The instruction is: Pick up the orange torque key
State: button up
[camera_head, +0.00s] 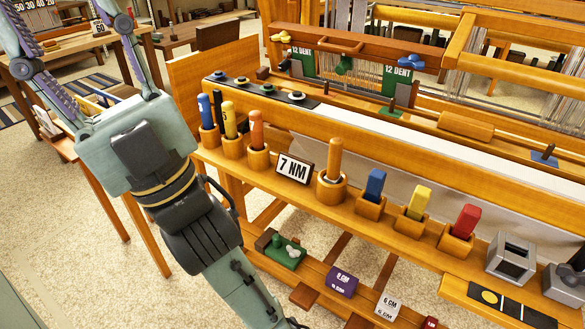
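The orange torque key (257,128) appears to be the orange-handled tool standing upright in a round wooden cup (258,159) on the loom's front shelf, left of the "7 NM" sign. Its lower part is hidden in the cup. A paler, tan-orange handle (335,160) stands in a larger cup right of the sign. My gripper (70,40) is at the upper left, left of the key and well apart from it. Its two fingers are spread wide, point up and left, and have nothing visible between them. The fingertips are partly cut off by the frame.
A blue handle (206,110) and a yellow handle (229,118) stand close left of the key. The "7 NM" sign (294,168) is close right. Blue, yellow and red blocks (467,220) stand in holders further right. A lower shelf holds small items. Open carpet lies left.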

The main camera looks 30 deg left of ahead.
aim_at(256, 122)
jog(key=k+j+u, duration=0.2)
jog(key=j, duration=0.7)
jog(key=j+u, duration=0.2)
jog(key=j, duration=0.65)
